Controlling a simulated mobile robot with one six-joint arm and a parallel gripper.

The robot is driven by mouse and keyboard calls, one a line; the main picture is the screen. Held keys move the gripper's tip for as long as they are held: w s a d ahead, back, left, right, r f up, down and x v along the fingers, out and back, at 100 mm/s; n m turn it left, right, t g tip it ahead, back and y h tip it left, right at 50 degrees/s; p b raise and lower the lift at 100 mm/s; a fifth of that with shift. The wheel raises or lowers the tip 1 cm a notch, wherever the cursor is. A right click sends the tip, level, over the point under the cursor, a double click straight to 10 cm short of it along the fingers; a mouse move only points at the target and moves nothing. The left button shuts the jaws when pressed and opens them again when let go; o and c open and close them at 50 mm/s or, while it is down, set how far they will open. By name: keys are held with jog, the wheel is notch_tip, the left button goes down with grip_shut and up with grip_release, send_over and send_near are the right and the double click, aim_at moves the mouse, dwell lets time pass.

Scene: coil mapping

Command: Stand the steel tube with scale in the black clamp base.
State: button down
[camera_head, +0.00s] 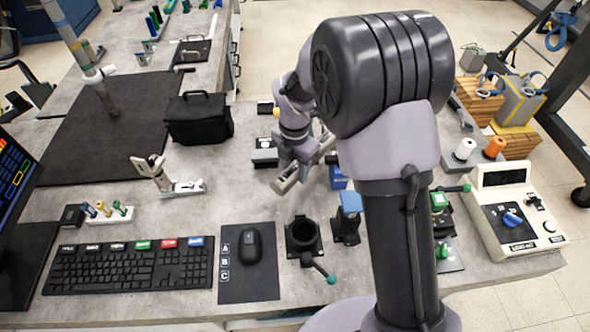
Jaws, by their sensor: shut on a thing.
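The black clamp base (304,238) stands on the grey table right of the mouse. Its round socket faces up and looks empty, and a lever with a green knob sticks out towards the lower right. My gripper (302,165) is behind the base, shut on the steel tube (286,181). The tube is tilted, almost lying, with its near end towards the lower left and its other end towards the upper right. Part of it is hidden by my gripper and arm. The scale cannot be made out. Whether the tube touches the table is not clear.
A blue-topped black fixture (347,218) stands close right of the base. The mouse (250,248) lies on a dark pad to its left, beside the keyboard (130,265). A black bag (198,119) and a cream control box (515,218) stand farther off.

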jog(key=shift+f, duration=0.1)
jog(key=shift+f, duration=0.35)
jog(key=c, duration=0.8)
grip_release()
jog(key=s+d+r+m+t+p, duration=0.15)
jog(key=r+m, duration=0.25)
jog(key=r, duration=0.6)
jog(key=s+r+m+p, duration=0.3)
jog(key=r, duration=0.7)
jog(key=s+d+r+m+t+y, duration=0.1)
jog(key=s+d+r+m+t, duration=0.1)
jog(key=s+m, duration=0.8)
jog(key=s+d+r+m+t+y, duration=0.1)
jog(key=s+r+m+t, duration=0.1)
jog(key=s+r+m, duration=0.3)
jog(key=s+m, duration=0.4)
jog(key=m, duration=0.5)
jog(key=shift+s+d, duration=0.35)
